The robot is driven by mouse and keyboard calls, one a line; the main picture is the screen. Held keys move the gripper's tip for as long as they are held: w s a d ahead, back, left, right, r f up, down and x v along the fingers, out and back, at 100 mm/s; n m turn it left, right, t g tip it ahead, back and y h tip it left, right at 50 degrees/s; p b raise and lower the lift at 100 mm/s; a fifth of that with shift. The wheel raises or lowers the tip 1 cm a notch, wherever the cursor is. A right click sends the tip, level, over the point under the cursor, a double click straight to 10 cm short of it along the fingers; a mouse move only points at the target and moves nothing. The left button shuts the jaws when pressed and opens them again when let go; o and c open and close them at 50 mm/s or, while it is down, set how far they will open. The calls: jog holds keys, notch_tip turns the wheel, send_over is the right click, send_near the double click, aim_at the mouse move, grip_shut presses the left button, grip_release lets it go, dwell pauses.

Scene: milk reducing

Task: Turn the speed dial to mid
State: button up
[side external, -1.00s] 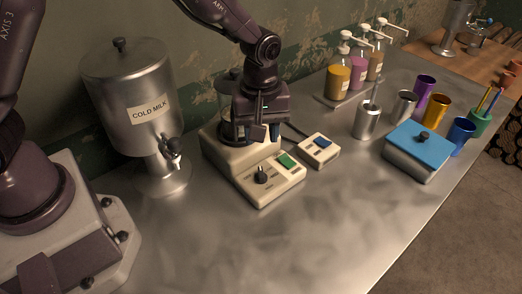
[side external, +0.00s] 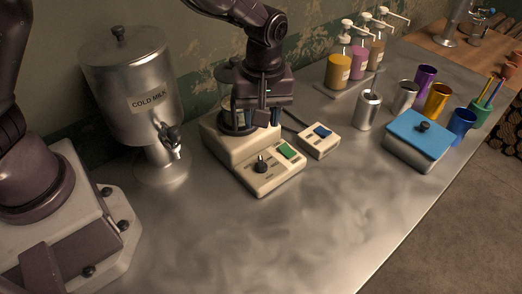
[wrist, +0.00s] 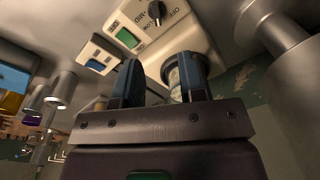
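The speed dial (side external: 261,165) is a black knob on the low front part of a cream machine (side external: 240,148). The dial also shows at the top of the wrist view (wrist: 157,12), with printed labels around it that seem to read OFF, LOW and MID. I cannot tell for sure which label its pale mark points at. My gripper (side external: 258,117) is above the back of the machine, by its glass vessel (side external: 228,100), behind and apart from the dial. In the wrist view my gripper (wrist: 158,75) has its two blue-black fingers well apart with nothing gripped between them.
A green switch (side external: 289,151) is beside the dial. A small cream box with a blue switch (side external: 321,132) stands to the right. The cold milk tank (side external: 135,75) is at left. A blue-lidded box (side external: 420,140) and several cups are at right. The front counter is clear.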

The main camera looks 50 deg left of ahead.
aim_at(261, 161)
jog(key=shift+h, duration=0.3)
jog(key=f, duration=1.2)
jog(key=shift+w+a+f, duration=0.2)
jog(key=shift+a, duration=0.05)
jog(key=shift+c, duration=0.2)
grip_shut()
